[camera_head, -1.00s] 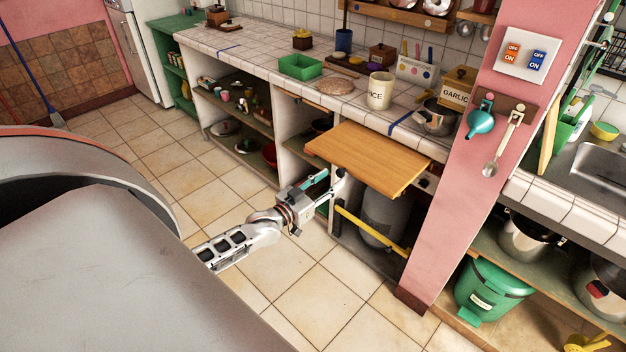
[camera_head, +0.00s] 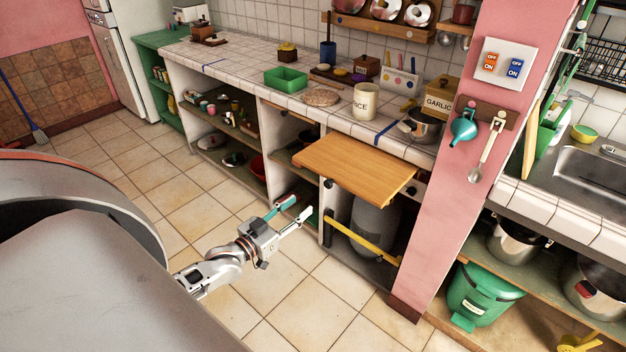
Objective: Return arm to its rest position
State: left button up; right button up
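My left arm comes in at the lower left of the head view. Its gripper (camera_head: 291,211) is in front of the lower shelf openings, left of the pull-out wooden board. The two fingers are spread apart with a gap between them, one with a teal part and one pale. I see nothing held between them. My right gripper and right arm are not in view.
The pull-out wooden board (camera_head: 354,167) juts from the counter. Below it, a yellow bar (camera_head: 356,240) crosses in front of a grey cylinder (camera_head: 373,222). A pink pillar (camera_head: 455,185) and green bin (camera_head: 480,295) stand right.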

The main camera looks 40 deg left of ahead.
pick_arm(q)
jog(key=s+d+f+m+g, duration=0.1)
jog(key=s+d+f+g, duration=0.1)
jog(key=s+d+f, duration=0.2)
jog(key=s+d+f+m+g+h, duration=0.1)
jog(key=s+d+f+g, duration=0.1)
jog(key=s+d+f, duration=0.3)
jog(key=s+d+f+m+g, duration=0.1)
jog(key=s+d+f+g, duration=0.2)
jog(key=s+d, duration=0.6)
jog(key=d+f, duration=0.1)
jog(key=d, duration=0.5)
jog(key=shift+s+f+m+h, duration=0.25)
jog(key=shift+f+m+h, duration=0.05)
